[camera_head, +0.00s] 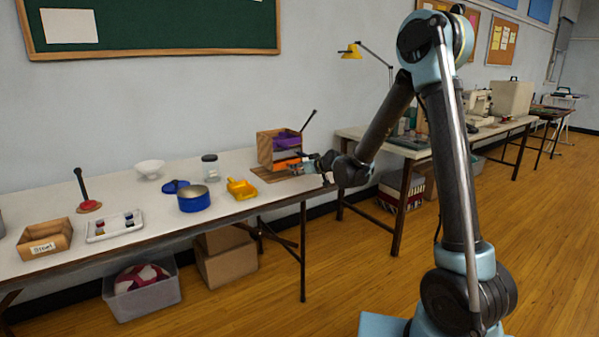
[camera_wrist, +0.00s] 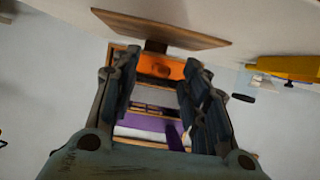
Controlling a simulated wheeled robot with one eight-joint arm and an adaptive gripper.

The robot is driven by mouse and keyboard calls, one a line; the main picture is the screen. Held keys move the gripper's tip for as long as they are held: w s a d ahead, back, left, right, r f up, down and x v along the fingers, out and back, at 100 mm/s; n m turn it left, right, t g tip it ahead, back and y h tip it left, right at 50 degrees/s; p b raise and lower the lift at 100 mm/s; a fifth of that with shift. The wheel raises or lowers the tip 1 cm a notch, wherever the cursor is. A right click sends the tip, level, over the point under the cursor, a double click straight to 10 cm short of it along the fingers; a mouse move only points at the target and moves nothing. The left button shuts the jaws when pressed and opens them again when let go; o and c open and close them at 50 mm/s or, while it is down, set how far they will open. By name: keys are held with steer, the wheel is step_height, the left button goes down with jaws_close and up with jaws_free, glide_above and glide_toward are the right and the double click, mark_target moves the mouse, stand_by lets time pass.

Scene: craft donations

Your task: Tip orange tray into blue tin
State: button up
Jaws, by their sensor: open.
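An orange tray (camera_head: 286,164) sits in a wooden rack (camera_head: 264,150) at the table's right end, below a purple tray (camera_head: 287,142). The wrist view shows the orange tray (camera_wrist: 160,67) ahead, between the spread fingertips, and the purple tray (camera_wrist: 140,134) beyond the fingers. My gripper (camera_head: 309,164) is open and empty in front of the rack; it also shows in the wrist view (camera_wrist: 162,78). I cannot tell if a finger touches the orange tray. The round blue tin (camera_head: 193,203) stands on the table left of the rack.
A yellow scoop-like tray (camera_head: 241,189) lies between tin and rack. A blue lid (camera_head: 174,186), a lidded jar (camera_head: 210,167) and a white bowl (camera_head: 149,169) stand near the tin. A white palette tray (camera_head: 113,226) and a wooden box (camera_head: 45,239) are further left.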

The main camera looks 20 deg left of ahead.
steer(key=shift+x, duration=0.9)
steer(key=shift+c, duration=0.6)
jaws_close()
steer(key=c, duration=0.8)
jaws_free()
steer(key=shift+r, duration=0.25)
jaws_close()
steer(key=shift+s+d, duration=0.1)
steer(key=shift+d, duration=0.05)
steer(key=s+d, duration=1)
steer(key=d, duration=0.2)
steer(key=shift+s+d, duration=0.35)
steer(key=shift+s, duration=0.05)
